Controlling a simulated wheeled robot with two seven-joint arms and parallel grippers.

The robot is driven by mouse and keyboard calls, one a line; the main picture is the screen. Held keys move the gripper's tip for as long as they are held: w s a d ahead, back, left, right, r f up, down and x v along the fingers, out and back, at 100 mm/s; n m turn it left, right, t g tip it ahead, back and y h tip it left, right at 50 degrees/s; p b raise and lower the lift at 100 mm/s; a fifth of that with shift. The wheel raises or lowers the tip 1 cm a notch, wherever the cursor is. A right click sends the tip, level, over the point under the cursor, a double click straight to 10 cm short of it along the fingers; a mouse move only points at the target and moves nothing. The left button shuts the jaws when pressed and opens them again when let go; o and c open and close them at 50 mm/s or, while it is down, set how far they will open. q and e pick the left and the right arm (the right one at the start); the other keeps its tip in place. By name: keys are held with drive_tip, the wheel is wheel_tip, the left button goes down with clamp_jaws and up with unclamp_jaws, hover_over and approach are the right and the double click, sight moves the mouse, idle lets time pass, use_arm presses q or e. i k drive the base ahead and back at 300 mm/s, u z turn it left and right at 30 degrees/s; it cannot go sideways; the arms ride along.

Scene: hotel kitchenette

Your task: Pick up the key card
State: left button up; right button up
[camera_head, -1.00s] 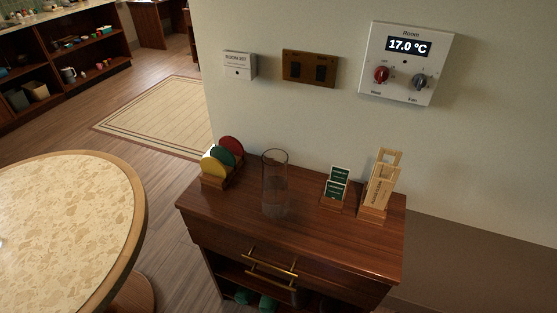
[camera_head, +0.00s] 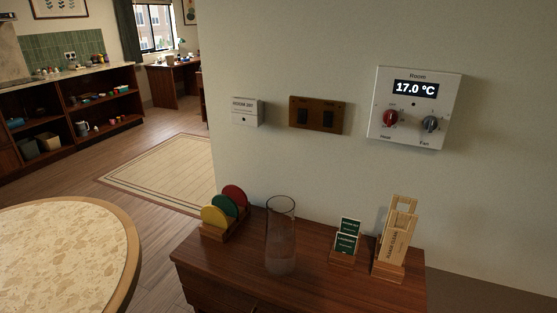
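No card is plainly readable as the key card. Two small dark green cards with pale print (camera_head: 347,236) stand one before the other in a small wooden holder (camera_head: 342,257) on the dark wooden cabinet (camera_head: 225,262). A small white box with a room label (camera_head: 247,111) is fixed to the wall at the left; I cannot tell whether a card sits in it. Neither of my grippers is in view.
On the cabinet, a tall clear glass vase (camera_head: 281,240) stands left of the green cards, and a wooden rack of coloured discs (camera_head: 225,212) farther left. A wooden stand with tags (camera_head: 395,242) is right. A round table (camera_head: 65,255) stands left.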

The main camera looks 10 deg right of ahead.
sight(349, 226)
drive_tip(key=u, duration=1.15)
drive_tip(key=i, duration=0.45)
drive_tip(key=z, duration=2.55)
